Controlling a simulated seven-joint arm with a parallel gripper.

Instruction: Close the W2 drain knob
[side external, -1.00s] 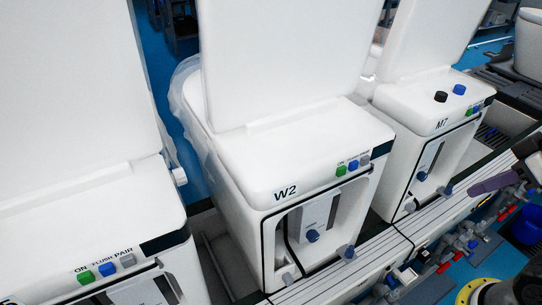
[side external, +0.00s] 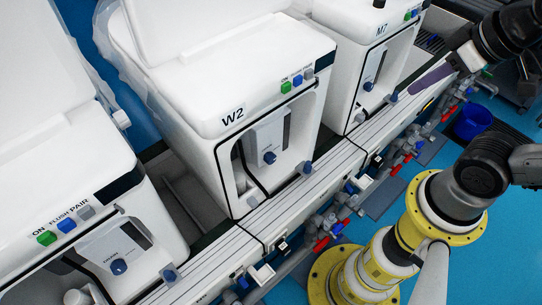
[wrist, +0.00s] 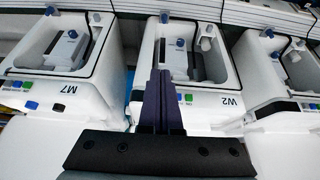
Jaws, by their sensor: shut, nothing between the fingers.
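The white W2 unit (side external: 232,118) stands in the middle of the side view with its front recess open. A blue knob (side external: 269,158) sits on its inner panel and another blue knob (side external: 307,168) at the lower right front edge. A grey knob shows lower left. Which one is the drain knob is not labelled legibly. In the wrist view the W2 unit (wrist: 205,105) is central, with blue and grey knobs (wrist: 207,31) at its front edge. My gripper (side external: 414,88) has dark purple fingers, shut and empty, in front of the M7 unit, apart from W2's knobs. The fingers also show in the wrist view (wrist: 161,74).
The M7 unit (side external: 366,55) stands right of W2, and another white unit (side external: 62,190) stands left. A ridged pale rail (side external: 275,205) runs along their fronts. Pipes with red and blue valves lie below it. A blue bucket (side external: 472,122) stands at right.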

